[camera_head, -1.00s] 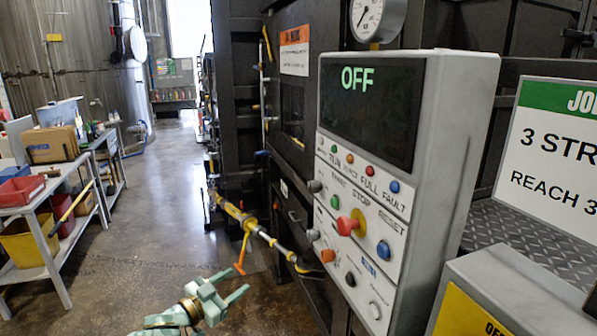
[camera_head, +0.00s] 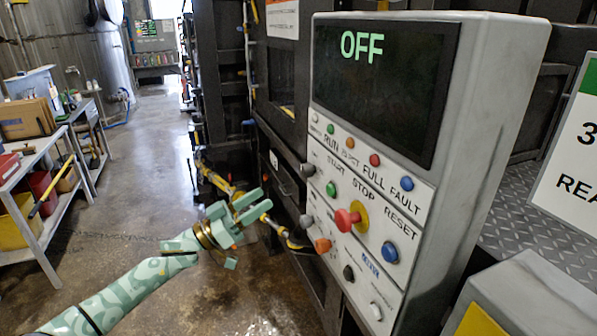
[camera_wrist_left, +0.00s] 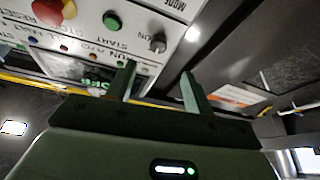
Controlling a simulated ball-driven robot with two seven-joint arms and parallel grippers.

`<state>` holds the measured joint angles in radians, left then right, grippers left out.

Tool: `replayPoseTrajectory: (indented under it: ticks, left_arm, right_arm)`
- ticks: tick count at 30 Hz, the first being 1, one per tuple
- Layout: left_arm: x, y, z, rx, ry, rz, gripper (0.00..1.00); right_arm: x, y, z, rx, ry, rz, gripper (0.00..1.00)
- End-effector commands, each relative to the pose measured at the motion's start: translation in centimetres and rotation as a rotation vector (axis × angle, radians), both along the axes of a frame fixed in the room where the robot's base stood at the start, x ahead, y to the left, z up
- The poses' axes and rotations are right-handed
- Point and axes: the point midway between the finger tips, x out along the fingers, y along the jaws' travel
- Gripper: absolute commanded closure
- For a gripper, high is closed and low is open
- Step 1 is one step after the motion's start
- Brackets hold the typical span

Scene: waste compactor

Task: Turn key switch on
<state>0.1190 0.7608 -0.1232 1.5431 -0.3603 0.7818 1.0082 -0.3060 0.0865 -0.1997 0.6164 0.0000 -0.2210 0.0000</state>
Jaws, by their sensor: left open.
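The control panel (camera_head: 455,165) is a grey box with a dark screen reading OFF. On the left side of its button face, by the green START button (camera_head: 331,189), is a small grey knob (camera_head: 308,169) that looks like the key switch. My right gripper does not show.
A red stop button (camera_head: 346,219) sticks out from the panel. Another grey knob (camera_head: 306,221) and an orange one (camera_head: 322,245) lie lower. A yellow bar (camera_head: 218,181) runs behind my gripper. A shelf table (camera_head: 35,165) stands left; the floor between is clear.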

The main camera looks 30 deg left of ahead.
Motion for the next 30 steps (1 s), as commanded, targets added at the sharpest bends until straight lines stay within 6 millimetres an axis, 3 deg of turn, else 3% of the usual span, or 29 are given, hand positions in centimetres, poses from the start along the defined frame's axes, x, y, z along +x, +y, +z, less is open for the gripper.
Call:
replayPoseTrajectory:
  ticks: [3, 12, 18, 26, 27, 30]
  left_arm:
    - [2.4, -1.8, 1.7, -0.002, -0.005, -0.001, 0.48]
    - [7.2, -5.3, 3.9, -0.001, -0.001, 0.0, 0.48]
    - [8.5, -6.3, 4.4, 0.001, -0.001, 0.0, 0.48]
    - [8.6, -6.4, 4.3, 0.001, 0.0, 0.0, 0.48]
    - [8.6, -6.4, 4.3, 0.001, 0.001, 0.001, 0.51]
    - [8.6, -6.4, 4.3, 0.001, 0.001, 0.001, 0.79]
  right_arm:
    - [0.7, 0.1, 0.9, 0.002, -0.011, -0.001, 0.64]
    - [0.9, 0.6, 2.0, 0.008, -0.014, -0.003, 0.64]
    - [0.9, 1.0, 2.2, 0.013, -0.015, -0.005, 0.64]
    - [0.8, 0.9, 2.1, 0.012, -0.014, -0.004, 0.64]
    - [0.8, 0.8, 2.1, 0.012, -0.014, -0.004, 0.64]
    - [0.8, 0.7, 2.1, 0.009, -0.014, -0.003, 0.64]
